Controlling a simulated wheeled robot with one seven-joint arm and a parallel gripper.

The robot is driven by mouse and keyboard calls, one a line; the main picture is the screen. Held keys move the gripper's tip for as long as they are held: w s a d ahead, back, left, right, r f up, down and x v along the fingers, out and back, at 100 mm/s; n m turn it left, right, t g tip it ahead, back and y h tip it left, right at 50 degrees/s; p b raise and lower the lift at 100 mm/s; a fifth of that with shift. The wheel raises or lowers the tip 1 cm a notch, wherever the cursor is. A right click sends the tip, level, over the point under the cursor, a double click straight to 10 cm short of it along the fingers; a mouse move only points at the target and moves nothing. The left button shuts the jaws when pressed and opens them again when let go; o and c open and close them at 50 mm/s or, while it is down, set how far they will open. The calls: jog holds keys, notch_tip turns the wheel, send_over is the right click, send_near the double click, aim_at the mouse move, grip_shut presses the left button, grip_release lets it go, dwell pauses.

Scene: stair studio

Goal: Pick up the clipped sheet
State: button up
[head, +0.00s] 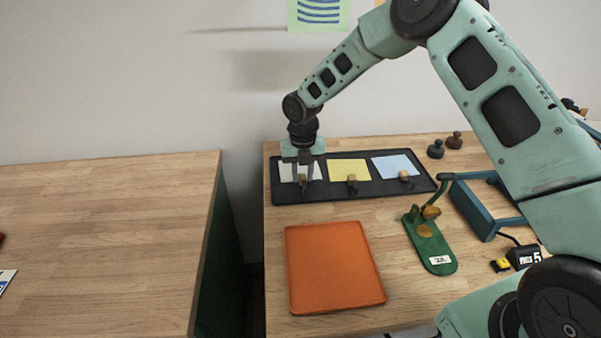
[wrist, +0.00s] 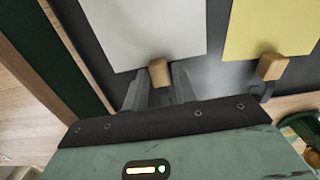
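A white sheet (head: 288,172) with a small wooden clip (head: 303,178) at its near edge lies at the left end of a black tray (head: 335,190). The wrist view shows the white sheet (wrist: 145,30) and its clip (wrist: 158,73) up close. My gripper (head: 302,180) points down over the near edge of this sheet. A yellow sheet (head: 348,170) and a blue sheet (head: 393,165), each with a wooden clip, lie farther right on the tray.
An orange tray (head: 335,270) lies empty in front of the black tray. A green stand (head: 431,247), a blue frame (head: 480,212) and two dark knobs (head: 453,141) are to the right. A gap separates this table from another wooden table (head: 100,240) at left.

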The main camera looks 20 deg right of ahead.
grip_shut()
jog(key=shift+r, duration=0.1)
